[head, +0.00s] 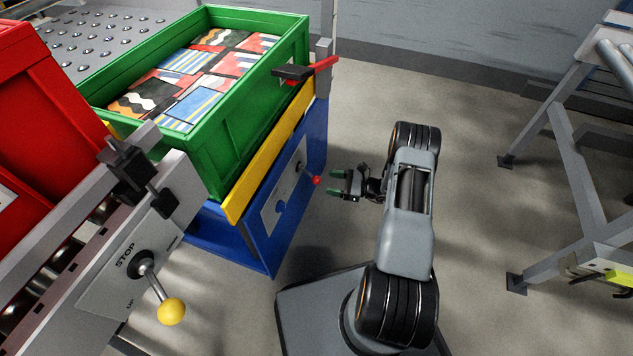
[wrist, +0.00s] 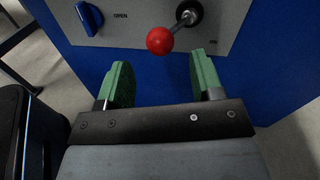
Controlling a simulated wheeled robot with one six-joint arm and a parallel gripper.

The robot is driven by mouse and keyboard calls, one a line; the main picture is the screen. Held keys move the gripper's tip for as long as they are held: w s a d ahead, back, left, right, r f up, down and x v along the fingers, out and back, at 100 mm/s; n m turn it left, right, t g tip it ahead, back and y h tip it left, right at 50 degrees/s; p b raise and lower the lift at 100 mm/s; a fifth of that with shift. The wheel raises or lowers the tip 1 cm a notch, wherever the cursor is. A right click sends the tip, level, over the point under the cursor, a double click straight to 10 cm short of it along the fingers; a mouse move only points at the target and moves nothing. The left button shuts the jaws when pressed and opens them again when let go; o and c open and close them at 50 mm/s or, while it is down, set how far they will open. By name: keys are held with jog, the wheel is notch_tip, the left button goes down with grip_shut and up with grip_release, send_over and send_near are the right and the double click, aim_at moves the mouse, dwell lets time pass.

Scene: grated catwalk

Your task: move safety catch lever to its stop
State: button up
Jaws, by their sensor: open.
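A short lever with a red ball knob (head: 316,180) sticks out of the grey plate on the blue cabinet; its red ball (wrist: 160,40) and dark round base also show in the wrist view. No label naming it the safety catch is readable. My gripper (head: 334,183) is open and empty, with its green fingers pointing at the red ball. In the wrist view the ball is just beyond the fingertips (wrist: 160,65), roughly centred between them, and I see no contact. The plate reads "OPEN" at left; a word at right is only partly readable.
A blue knob (wrist: 88,18) sits left of the lever. A yellow-ball lever (head: 171,311) marked "STOP" is at front left. A red-and-black handle (head: 306,70) is beside the green crate (head: 216,165). Grey floor is clear to the right, before a grey metal frame (head: 572,160).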

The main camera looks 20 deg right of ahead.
aim_at(316, 180)
jog(key=shift+b+x, duration=0.6)
jog(key=shift+x, duration=2.55)
jog(key=shift+s, duration=0.1)
jog(key=c, duration=0.8)
